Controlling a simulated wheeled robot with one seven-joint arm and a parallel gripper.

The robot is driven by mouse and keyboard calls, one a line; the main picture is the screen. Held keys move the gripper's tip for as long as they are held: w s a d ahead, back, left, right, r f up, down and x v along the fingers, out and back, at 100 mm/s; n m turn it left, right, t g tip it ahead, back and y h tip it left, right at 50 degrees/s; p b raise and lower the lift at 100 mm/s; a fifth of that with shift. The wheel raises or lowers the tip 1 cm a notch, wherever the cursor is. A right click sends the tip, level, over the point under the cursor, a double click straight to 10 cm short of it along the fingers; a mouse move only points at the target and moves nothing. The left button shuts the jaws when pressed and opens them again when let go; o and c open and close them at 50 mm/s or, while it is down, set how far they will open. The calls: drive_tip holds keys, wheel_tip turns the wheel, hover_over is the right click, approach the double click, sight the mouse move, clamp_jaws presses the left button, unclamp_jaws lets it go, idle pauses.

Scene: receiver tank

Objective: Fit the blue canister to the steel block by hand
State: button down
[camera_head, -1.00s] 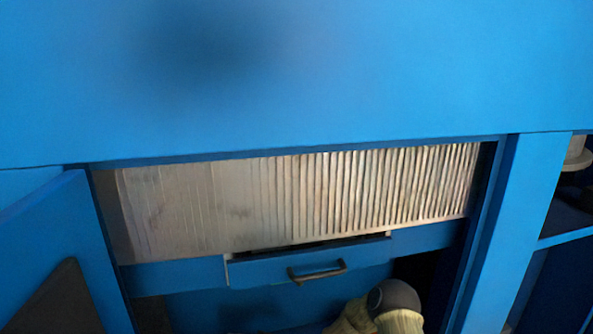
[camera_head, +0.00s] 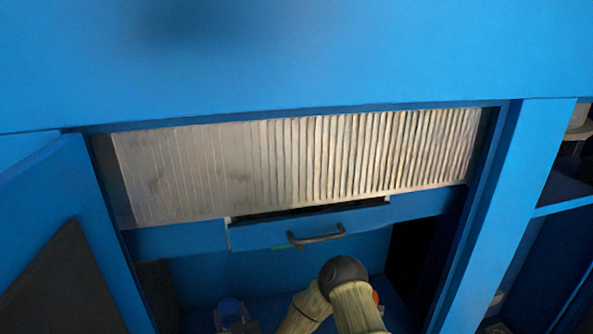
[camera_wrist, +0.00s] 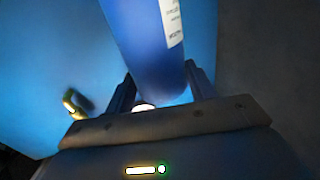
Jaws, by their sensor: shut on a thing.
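In the wrist view, the blue canister (camera_wrist: 145,45) with a white printed label stands between the fingers of my gripper (camera_wrist: 160,88), which is shut on it. The canister's upper end runs out of the frame. In the head view, a small round blue top (camera_head: 231,308) shows at the bottom edge, beside my arm, with greyish parts around it. I cannot tell for sure whether it is the held canister. My fingers are not clear in that view. I cannot make out the steel block in either view.
A blue cabinet frames a pleated filter panel (camera_head: 300,165). Below it is a blue drawer (camera_head: 260,237) with a dark handle (camera_head: 316,238). An open door (camera_head: 65,220) stands at the left, and a post (camera_head: 495,220) at the right. The wrist view shows a small yellow part (camera_wrist: 74,103).

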drive_tip(key=m+t+h, duration=0.1)
drive_tip(key=m+h, duration=0.1)
drive_tip(key=h, duration=0.1)
drive_tip(key=shift+a+r, duration=0.1)
drive_tip(key=shift+a, duration=0.1)
drive_tip(key=shift+c, duration=2.2)
unclamp_jaws()
drive_tip(key=shift+p+v, duration=0.65)
drive_tip(key=shift+v, duration=1.3)
drive_tip(key=shift+s+f+b, duration=0.1)
drive_tip(key=shift+f+b, duration=0.2)
drive_tip(key=shift+b, duration=0.35)
drive_tip(key=shift+a+b, duration=0.1)
drive_tip(key=shift+b, duration=1)
drive_tip(key=shift+s+b, duration=0.1)
drive_tip(key=shift+b, duration=0.4)
drive_tip(key=b, duration=0.4)
drive_tip(key=shift+s, duration=0.4)
